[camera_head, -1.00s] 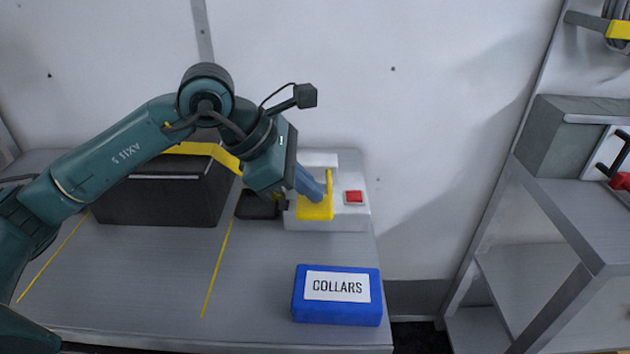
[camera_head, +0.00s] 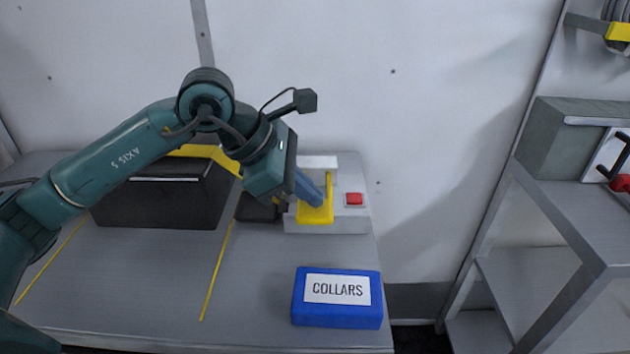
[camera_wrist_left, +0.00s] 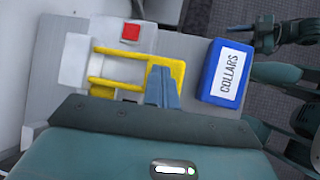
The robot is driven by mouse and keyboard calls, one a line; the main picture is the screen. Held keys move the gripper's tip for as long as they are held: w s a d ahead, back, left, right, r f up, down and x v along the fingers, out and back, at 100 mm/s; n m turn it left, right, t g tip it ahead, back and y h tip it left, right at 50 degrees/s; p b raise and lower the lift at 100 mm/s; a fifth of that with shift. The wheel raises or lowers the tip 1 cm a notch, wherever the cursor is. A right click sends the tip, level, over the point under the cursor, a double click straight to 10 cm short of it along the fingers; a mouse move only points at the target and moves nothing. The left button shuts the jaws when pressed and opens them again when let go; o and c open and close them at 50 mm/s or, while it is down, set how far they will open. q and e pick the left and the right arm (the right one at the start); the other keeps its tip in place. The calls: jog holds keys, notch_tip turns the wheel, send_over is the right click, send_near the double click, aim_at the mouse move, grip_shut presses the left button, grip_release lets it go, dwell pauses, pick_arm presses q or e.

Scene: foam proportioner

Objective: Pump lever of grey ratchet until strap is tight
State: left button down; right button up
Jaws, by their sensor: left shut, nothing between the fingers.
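A light grey block-shaped unit (camera_head: 350,222) stands on the bench and bears a yellow lever frame (camera_head: 318,216) and a red button (camera_head: 354,199). In the left wrist view the yellow frame (camera_wrist_left: 116,84) shows two bars joined by a crosspiece. My left gripper (camera_head: 318,199) is shut and empty, with its blue fingers at the crosspiece; the fingers (camera_wrist_left: 160,90) overlap it in the left wrist view. I cannot tell whether they touch it. A black case (camera_head: 160,200) with a yellow strap (camera_head: 205,150) over it stands left, partly behind my arm. My right gripper (camera_wrist_left: 265,34) shows small and dark.
A blue box labelled COLLARS (camera_head: 337,312) lies at the bench's front right. A small dark object (camera_head: 256,206) sits between the case and the unit. Yellow lines mark the bench, whose front middle is clear. A metal shelf (camera_head: 590,215) stands right beyond a gap.

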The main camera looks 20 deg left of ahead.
pick_arm(q)
jog(key=shift+w+a+r+p, duration=0.1)
jog(key=shift+w+r+p, duration=0.2)
jog(key=shift+r+p, duration=0.4)
jog(key=shift+w+a+r+p, duration=0.1)
jog(key=shift+w+r+p, duration=0.2)
jog(key=shift+r, duration=0.65)
jog(key=shift+w+a+r+p, duration=0.1)
jog(key=shift+w+r+p, duration=0.15)
jog(key=shift+r+p, duration=0.5)
jog(key=shift+r, duration=0.15)
jog(key=r+p, duration=0.1)
jog(key=w+r+p, duration=0.1)
jog(key=r, duration=0.1)
jog(key=r+p, duration=0.1)
jog(key=shift+w+a+r, duration=0.15)
jog(key=shift+w+r, duration=0.15)
jog(key=shift+w, duration=0.05)
dwell(1.1)
